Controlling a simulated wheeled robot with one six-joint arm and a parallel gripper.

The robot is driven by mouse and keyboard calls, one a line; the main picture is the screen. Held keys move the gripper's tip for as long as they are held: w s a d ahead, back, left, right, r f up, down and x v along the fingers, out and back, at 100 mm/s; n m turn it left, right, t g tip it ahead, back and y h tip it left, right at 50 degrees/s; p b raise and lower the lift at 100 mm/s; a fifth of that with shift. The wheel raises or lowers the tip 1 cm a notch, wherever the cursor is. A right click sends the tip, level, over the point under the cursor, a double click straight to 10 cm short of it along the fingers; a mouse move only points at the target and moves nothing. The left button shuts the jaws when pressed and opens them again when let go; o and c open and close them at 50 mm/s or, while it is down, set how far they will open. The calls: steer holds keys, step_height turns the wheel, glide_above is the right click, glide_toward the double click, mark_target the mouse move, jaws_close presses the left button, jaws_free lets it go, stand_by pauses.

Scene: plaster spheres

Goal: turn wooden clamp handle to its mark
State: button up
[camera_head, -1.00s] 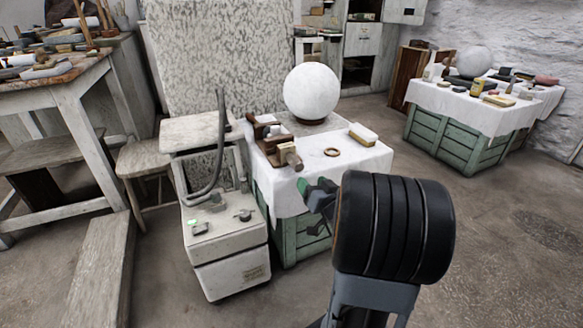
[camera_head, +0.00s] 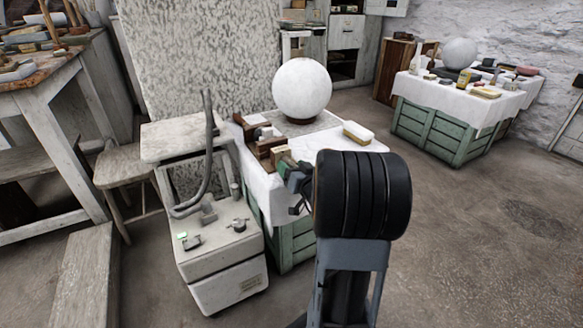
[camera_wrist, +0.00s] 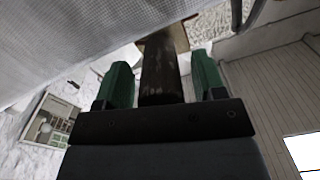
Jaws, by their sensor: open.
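The wooden clamp (camera_head: 266,146) stands at the front edge of the white-draped table, left of my arm. In the wrist view its dark brown handle (camera_wrist: 161,80) lies between the two green fingers of my gripper (camera_wrist: 162,62). The fingers are open, with a gap on each side of the handle. In the head view my gripper (camera_head: 287,168) is at the clamp's front end, and my arm and the fingers hide most of the handle. I cannot make out the mark.
A white plaster sphere (camera_head: 301,88) stands behind the clamp. A brush-like block (camera_head: 358,132) lies on the right of the draped table (camera_head: 375,147). A white cabinet (camera_head: 222,262) with a bent hose (camera_head: 207,155) stands close on the left. Floor is free on the right.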

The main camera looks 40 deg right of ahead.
steer(key=shift+a, duration=0.1)
steer(key=c, duration=0.9)
